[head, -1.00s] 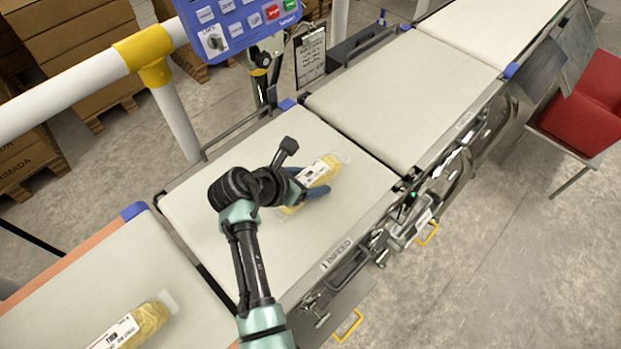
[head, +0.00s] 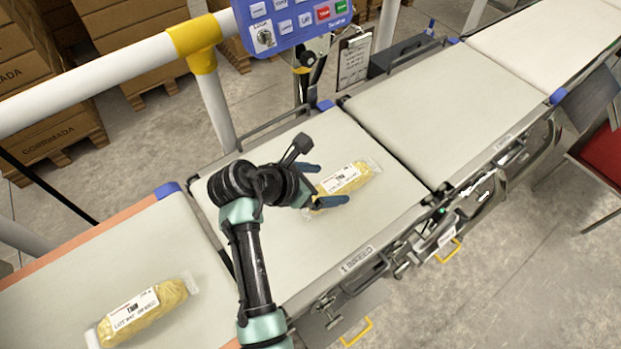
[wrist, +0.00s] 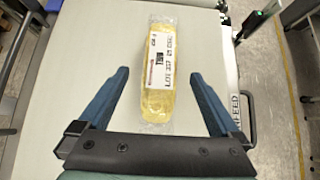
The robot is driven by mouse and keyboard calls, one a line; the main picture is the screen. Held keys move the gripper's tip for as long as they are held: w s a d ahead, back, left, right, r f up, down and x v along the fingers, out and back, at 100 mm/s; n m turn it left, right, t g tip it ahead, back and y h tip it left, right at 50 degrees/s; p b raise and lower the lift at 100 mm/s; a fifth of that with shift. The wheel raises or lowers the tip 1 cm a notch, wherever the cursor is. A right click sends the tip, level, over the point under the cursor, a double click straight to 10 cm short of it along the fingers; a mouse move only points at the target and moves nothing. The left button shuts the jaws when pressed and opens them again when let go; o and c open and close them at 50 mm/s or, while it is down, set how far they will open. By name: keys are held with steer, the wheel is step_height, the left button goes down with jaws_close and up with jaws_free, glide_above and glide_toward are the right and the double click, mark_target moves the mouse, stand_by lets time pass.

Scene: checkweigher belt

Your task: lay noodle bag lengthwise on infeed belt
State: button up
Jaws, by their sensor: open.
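A clear bag of yellow noodles with a white label (head: 344,179) lies flat on the infeed belt (head: 290,248), its long side running roughly along the belt. It also shows in the wrist view (wrist: 157,70), lying straight ahead between and beyond the fingers. My gripper (head: 331,185) is open, with its blue fingers apart at the near end of the bag. In the wrist view my gripper (wrist: 155,78) has a finger on each side, with clear gaps to the bag. A second noodle bag (head: 146,310) lies on the belt at lower left.
The lower-left belt (head: 100,272) has an orange edge strip. Beyond the infeed belt, another belt (head: 435,105) is empty. A blue control panel (head: 295,20) and a white rail (head: 100,72) with a yellow joint stand behind. A clipboard (head: 353,62) hangs near the panel.

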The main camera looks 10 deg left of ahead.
steer(key=v, duration=0.6)
steer(key=w+r+m+t+y, duration=0.25)
steer(key=r+m, duration=0.25)
steer(key=r, duration=0.4)
steer(key=w+r+m+t+y, duration=0.1)
steer(key=w+r+m+t, duration=0.25)
steer(key=r, duration=0.65)
steer(key=w+r+m+t+y, duration=0.1)
steer(key=w+r+m+t, duration=0.1)
steer(key=r+m+t, duration=0.5)
steer(key=s+d+r+m+t, duration=0.2)
steer(key=s+r, duration=0.3)
steer(key=r, duration=0.5)
steer(key=s+d+r+m+t+y, duration=0.1)
steer(key=s+r+m, duration=0.4)
steer(key=r, duration=0.5)
steer(key=s+d+r+m+t+y, duration=0.1)
steer(key=s+d+r+m+t, duration=0.2)
steer(key=s+r, duration=0.4)
step_height(320, 180, up, 3)
steer(key=shift+f+m+t, duration=0.1)
steer(key=shift+m+t, duration=0.65)
steer(key=shift+t, duration=0.15)
steer(key=shift+w+d, duration=0.1)
